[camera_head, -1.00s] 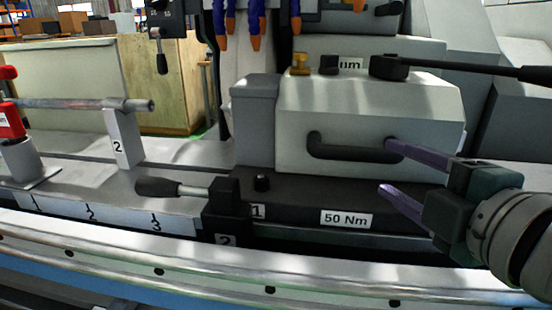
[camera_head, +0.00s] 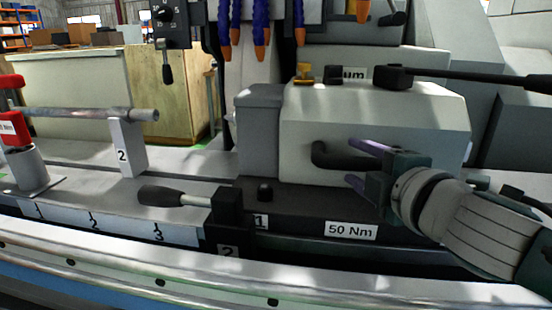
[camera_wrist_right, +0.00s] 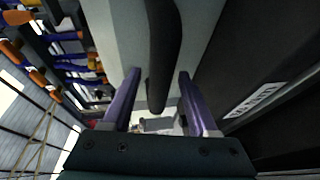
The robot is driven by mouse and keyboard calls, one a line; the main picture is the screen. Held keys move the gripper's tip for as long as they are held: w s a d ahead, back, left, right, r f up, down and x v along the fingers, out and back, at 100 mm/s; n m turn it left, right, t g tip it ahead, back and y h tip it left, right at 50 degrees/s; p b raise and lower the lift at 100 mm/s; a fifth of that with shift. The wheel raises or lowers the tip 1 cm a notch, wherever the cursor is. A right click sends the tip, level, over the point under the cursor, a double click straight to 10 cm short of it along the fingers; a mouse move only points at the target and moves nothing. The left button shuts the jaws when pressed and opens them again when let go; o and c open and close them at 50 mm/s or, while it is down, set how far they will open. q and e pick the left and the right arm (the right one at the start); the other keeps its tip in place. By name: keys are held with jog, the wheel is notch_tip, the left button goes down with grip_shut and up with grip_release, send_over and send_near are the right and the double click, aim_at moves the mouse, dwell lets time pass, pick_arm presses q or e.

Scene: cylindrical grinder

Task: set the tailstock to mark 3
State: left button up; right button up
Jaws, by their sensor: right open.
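The tailstock (camera_head: 375,115) is a pale grey block on a dark base at the middle right, with a black bar handle (camera_head: 325,157) on its front. The rail's front strip (camera_head: 125,228) carries marks 1, 2 and 3; the tailstock base stands to the right of mark 3. A clamp lever (camera_head: 170,196) with a black grip points left from the base's left end. My right gripper (camera_head: 357,163) is open at the handle, one purple finger above it and one below. In the right wrist view the handle (camera_wrist_right: 165,55) lies between the fingers (camera_wrist_right: 158,75). My left gripper is not in view.
A red-topped post (camera_head: 22,160) stands at far left. Blue hoses with orange nozzles (camera_head: 260,35) hang above. A long black lever (camera_head: 470,75) runs above the tailstock.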

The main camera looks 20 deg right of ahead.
grip_shut()
dwell(0.4)
dwell(1.0)
